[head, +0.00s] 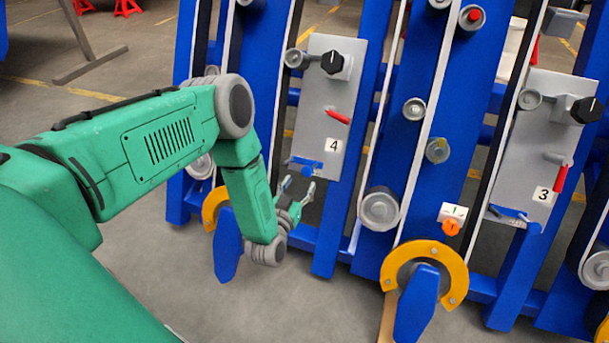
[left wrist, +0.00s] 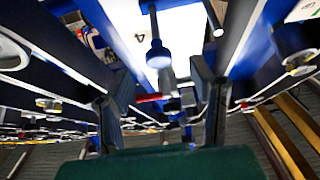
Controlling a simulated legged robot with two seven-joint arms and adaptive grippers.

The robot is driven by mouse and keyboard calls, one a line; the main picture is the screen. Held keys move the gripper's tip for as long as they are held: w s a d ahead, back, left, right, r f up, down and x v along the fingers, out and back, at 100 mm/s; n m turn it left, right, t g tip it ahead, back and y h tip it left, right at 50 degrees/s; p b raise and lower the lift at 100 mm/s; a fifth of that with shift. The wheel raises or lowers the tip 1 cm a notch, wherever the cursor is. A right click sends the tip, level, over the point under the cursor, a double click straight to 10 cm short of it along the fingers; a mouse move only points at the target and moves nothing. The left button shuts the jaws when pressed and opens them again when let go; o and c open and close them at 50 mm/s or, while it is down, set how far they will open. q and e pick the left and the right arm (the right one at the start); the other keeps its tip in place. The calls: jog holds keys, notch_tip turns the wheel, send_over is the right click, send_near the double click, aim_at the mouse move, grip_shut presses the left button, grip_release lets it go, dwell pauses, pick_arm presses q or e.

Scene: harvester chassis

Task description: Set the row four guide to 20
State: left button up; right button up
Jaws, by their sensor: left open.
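The row four plate (head: 328,105) is a grey upright panel with a "4" label (head: 333,146). It carries a black knob (head: 332,62) at the top, a red lever (head: 338,116) in the middle and a blue fitting (head: 308,166) at the lower edge. No scale reading is legible. My left gripper (head: 297,188) is open and empty, just below the blue fitting. In the left wrist view, a blue round-ended part (left wrist: 158,54) appears between the spread fingers, with the red lever behind it. I cannot tell whether the fingers touch it. My right gripper is not seen.
The row three plate (head: 541,140) stands at the right. Blue uprights with belts and rollers flank the row four plate. Yellow half rings (head: 448,262) and blue paddles (head: 417,305) jut out low down. Open floor (head: 290,300) lies in front.

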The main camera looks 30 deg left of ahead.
aim_at(306, 172)
pick_arm(q)
jog(key=a+v, duration=0.1)
jog(key=v, duration=0.5)
jog(key=shift+d, duration=0.3)
jog(key=shift+s+d+f, duration=0.1)
jog(key=shift+s+f, duration=0.05)
jog(key=shift+c, duration=0.2)
jog(key=x, duration=0.3)
jog(key=b+x, duration=0.1)
jog(key=x, duration=0.3)
jog(key=b+x, duration=0.1)
jog(key=x, duration=0.3)
jog(key=shift+d+r, duration=0.15)
jog(key=shift+r, duration=0.2)
jog(key=shift+w+r, duration=0.1)
jog(key=shift+w, duration=0.45)
